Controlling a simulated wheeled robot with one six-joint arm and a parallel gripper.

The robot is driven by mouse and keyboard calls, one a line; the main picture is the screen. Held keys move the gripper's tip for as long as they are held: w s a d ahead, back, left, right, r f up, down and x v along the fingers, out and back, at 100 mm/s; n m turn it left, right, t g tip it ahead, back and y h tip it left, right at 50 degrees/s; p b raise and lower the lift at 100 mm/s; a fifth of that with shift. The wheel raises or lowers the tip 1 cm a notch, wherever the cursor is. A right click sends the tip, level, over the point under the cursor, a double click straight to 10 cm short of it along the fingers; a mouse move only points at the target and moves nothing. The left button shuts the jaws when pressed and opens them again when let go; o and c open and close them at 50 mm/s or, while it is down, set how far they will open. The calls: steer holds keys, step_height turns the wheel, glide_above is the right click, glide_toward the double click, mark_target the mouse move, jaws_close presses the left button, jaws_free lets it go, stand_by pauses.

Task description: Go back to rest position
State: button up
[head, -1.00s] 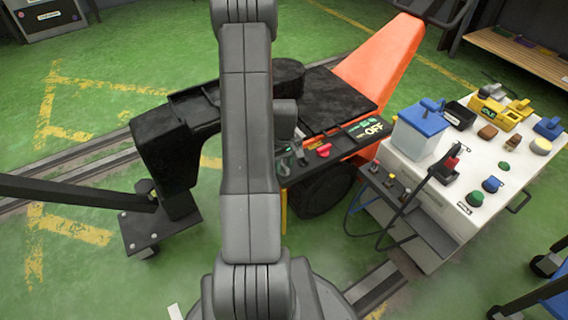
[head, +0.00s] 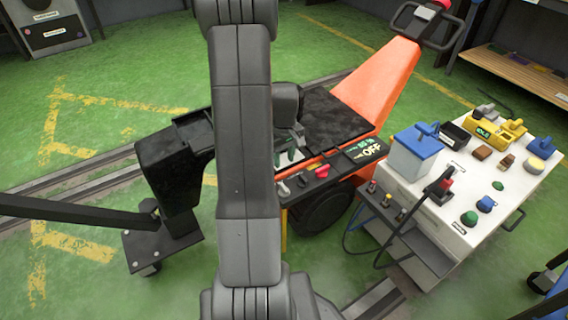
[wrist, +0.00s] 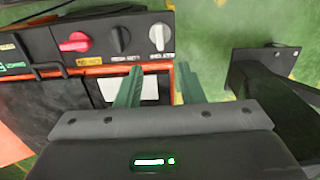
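My gripper (wrist: 159,74) shows in the wrist view as two green fingers set apart, with nothing between them. They lie in front of the knob panel of the orange cart, and the bare gap shows a pale plate behind. In the head view the green fingers (head: 288,148) show partly behind my grey arm, near the panel. My arm is bent forward over the middle of the picture and hides part of the cart (head: 377,82).
The cart's panel has a red knob (wrist: 75,42) and two other knobs. Its display (head: 368,151) reads OFF. A white workbench (head: 459,213) with several tools stands at the right. A black post (head: 174,182) stands at the left. Green floor is open at far left.

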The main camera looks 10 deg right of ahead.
mark_target(284, 187)
steer(key=shift+r, duration=0.25)
step_height(284, 187, down, 14)
steer(key=b, duration=0.4)
steer(key=shift+r, duration=0.1)
stand_by(0.5)
steer(key=shift+f+b, duration=0.3)
steer(key=shift+b, duration=0.05)
steer(key=shift+r+m, duration=0.25)
steer(key=shift+m, duration=0.55)
steer(key=m, duration=0.4)
steer(key=shift+m+b, duration=0.3)
steer(key=shift+b, duration=0.05)
steer(key=shift+m+b, duration=0.35)
steer(key=shift+m, duration=1.45)
steer(key=shift+r, duration=0.15)
